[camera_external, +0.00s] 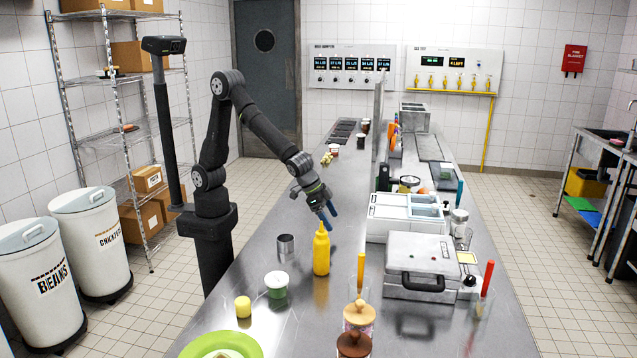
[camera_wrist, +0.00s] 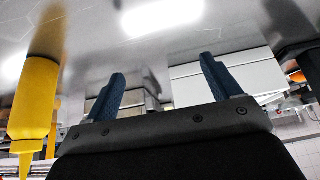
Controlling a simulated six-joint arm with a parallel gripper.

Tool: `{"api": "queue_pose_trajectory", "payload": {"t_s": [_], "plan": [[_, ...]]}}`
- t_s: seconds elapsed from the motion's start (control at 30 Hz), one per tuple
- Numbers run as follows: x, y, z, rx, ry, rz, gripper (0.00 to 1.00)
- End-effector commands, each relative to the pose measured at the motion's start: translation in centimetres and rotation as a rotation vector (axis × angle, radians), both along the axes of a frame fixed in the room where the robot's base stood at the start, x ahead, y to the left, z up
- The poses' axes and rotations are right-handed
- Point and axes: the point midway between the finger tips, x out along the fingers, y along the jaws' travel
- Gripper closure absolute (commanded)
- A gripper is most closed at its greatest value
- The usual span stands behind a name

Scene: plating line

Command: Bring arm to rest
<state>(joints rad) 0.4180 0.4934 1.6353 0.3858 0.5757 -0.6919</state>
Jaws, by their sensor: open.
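My gripper (camera_external: 328,215) is at the end of my arm, over the steel counter (camera_external: 215,318), just above and beside a yellow squeeze bottle (camera_external: 321,252). The bottle stands upright on the counter. In the wrist view my gripper (camera_wrist: 160,85) shows two blue fingers spread apart with nothing between them. The yellow bottle (camera_wrist: 36,100) is at the left of that view, outside the fingers. In the external view the fingertips are close to the bottle's nozzle; I cannot tell whether they touch it.
A metal cup (camera_external: 286,244), a green-and-white tub (camera_external: 276,284), a yellow block (camera_external: 243,307) and a green plate (camera_external: 250,342) stand in front. A white tray box (camera_external: 400,235) and a grey press (camera_external: 420,268) stand to the right. Jars with wooden lids (camera_external: 359,313) are nearby.

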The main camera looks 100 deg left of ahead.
Motion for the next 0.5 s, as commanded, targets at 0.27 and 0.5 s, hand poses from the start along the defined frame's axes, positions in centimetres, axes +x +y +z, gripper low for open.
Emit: {"api": "queue_pose_trajectory", "payload": {"t_s": [0.27,0.5], "plan": [[0.8,5.7,-0.8,-0.003,-0.004,0.13,0.17],[1.2,10.2,-1.4,-0.005,-0.007,0.235,0.17]]}}
